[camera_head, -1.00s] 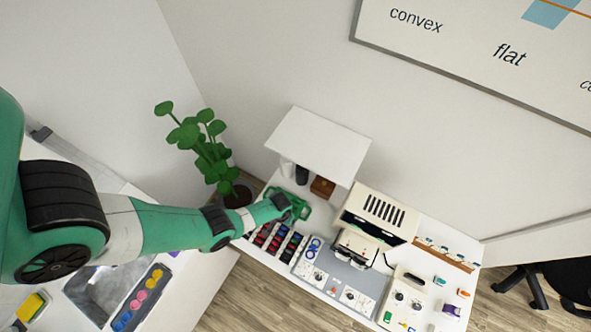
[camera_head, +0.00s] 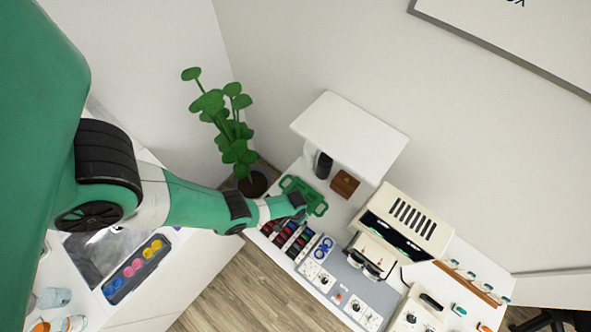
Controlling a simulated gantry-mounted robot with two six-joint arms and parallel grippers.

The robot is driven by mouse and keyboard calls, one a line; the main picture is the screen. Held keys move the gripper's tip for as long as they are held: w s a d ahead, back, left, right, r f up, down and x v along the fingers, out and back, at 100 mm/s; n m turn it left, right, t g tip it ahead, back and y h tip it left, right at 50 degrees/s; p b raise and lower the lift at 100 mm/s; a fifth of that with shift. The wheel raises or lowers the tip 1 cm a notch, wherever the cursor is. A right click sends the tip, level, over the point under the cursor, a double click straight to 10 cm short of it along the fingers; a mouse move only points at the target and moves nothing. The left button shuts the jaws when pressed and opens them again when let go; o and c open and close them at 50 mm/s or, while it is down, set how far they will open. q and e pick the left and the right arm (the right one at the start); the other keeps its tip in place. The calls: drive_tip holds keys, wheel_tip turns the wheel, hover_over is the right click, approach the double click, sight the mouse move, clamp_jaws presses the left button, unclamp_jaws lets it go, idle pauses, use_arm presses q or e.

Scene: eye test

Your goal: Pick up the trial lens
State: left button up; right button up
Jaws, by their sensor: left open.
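My left gripper (camera_head: 302,208) is at the end of the green arm that comes in from the left. It is over the back edge of the lens rack and the front of a green tray (camera_head: 317,202). The trial lenses (camera_head: 289,237) stand in dark rows with red and blue parts on the bench, just in front of the gripper. I cannot tell single lenses apart, and the wrist hides some of the rack. No lens shows in the gripper. My right gripper is not in view.
A white raised shelf (camera_head: 350,135) stands behind the tray, with a dark cylinder (camera_head: 323,166) and a brown box (camera_head: 344,184) below it. A cream machine (camera_head: 406,222) stands to the right. A potted plant (camera_head: 236,140) is close behind my arm.

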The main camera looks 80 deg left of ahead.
use_arm(q)
clamp_jaws()
idle(0.3)
drive_tip(key=shift+r, duration=0.1)
